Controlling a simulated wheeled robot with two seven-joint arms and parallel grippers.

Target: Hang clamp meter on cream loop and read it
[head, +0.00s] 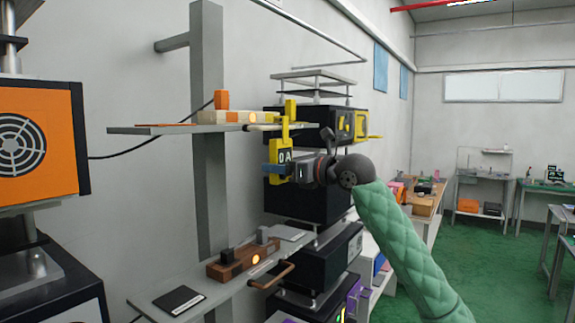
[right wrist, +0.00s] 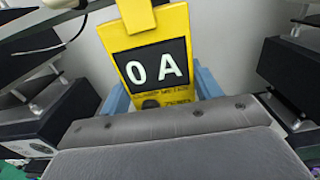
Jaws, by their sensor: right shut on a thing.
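The yellow clamp meter (head: 285,155) stands upright in front of the upper shelf. Its display reads "0 A", also in the right wrist view (right wrist: 157,68). My right gripper (head: 279,171) is shut on the meter's body; its blue fingers show on both sides of it. The cream fixture (head: 228,117) lies on the upper shelf with a lit lamp, and its cream loop (head: 262,127) sticks out to the right. The meter's yellow jaw (head: 289,108) overlaps the loop in the head view; I cannot tell whether it encloses it. My left gripper is not in view.
An orange block (head: 221,99) stands on the cream fixture. Below, a brown fixture (head: 236,262) with a copper loop (head: 273,278) and a lit lamp sits on a lower shelf (head: 150,302). Stacked black instruments (head: 310,195) stand close behind my right gripper.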

